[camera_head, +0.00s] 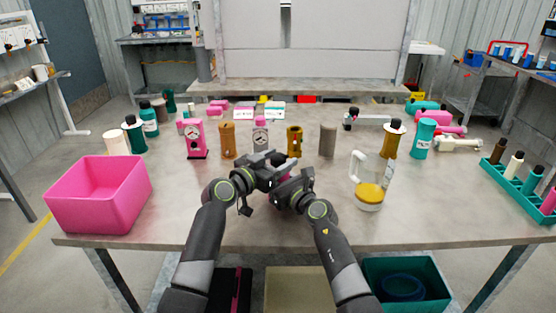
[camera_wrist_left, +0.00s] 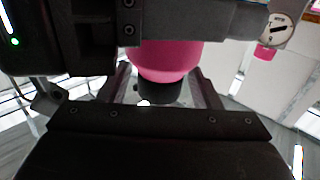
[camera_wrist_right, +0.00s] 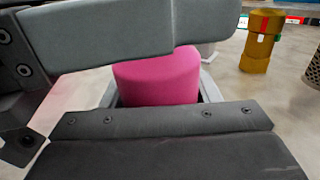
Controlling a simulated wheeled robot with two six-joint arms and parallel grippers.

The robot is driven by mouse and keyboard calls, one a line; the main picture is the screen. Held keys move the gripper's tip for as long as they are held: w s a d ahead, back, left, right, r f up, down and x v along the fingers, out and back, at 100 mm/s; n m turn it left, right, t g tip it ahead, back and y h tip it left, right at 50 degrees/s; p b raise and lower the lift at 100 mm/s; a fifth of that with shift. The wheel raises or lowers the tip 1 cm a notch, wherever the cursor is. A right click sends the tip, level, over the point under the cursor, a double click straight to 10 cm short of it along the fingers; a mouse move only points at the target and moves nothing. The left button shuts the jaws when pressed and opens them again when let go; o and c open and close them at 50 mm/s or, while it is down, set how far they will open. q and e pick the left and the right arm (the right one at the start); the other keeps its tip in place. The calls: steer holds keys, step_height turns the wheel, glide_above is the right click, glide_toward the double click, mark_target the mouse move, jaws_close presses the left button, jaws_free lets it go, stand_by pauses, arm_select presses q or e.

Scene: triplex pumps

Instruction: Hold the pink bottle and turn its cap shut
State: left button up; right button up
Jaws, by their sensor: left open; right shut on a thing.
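The pink bottle shows as a smooth pink body in the left wrist view (camera_wrist_left: 163,58) and between the fingers in the right wrist view (camera_wrist_right: 158,78). Its black cap (camera_wrist_left: 158,91) is in the left wrist view. My right gripper (camera_wrist_right: 160,92) is shut on the bottle's body. My left gripper (camera_wrist_left: 162,97) is open, with a finger on each side of the cap; I cannot tell if either touches it. In the head view both grippers meet over the table's middle and mostly hide the bottle. The cap's thread is hidden.
The table (camera_head: 130,215) has a pink bin (camera_head: 98,195) at left and a jug with yellow contents (camera_head: 370,190) to the right of my grippers. Pink pumps (camera_head: 195,140) and brown cylinders (camera_head: 227,141) stand behind. A teal rack (camera_head: 520,190) is at far right.

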arm_select(q)
steer(key=shift+c, duration=0.4)
steer(key=c, duration=0.9)
steer(key=shift+m+g+h, duration=0.3)
steer(key=shift+h, duration=0.1)
steer(key=shift+a+f+m+g+h, duration=0.1)
steer(key=shift+m+g+h, duration=0.7)
steer(key=shift+g, duration=0.4)
steer(key=shift+m+g+h, duration=1.4)
steer(key=shift+m+g, duration=0.5)
steer(key=shift+g, duration=0.8)
steer(key=o, duration=1)
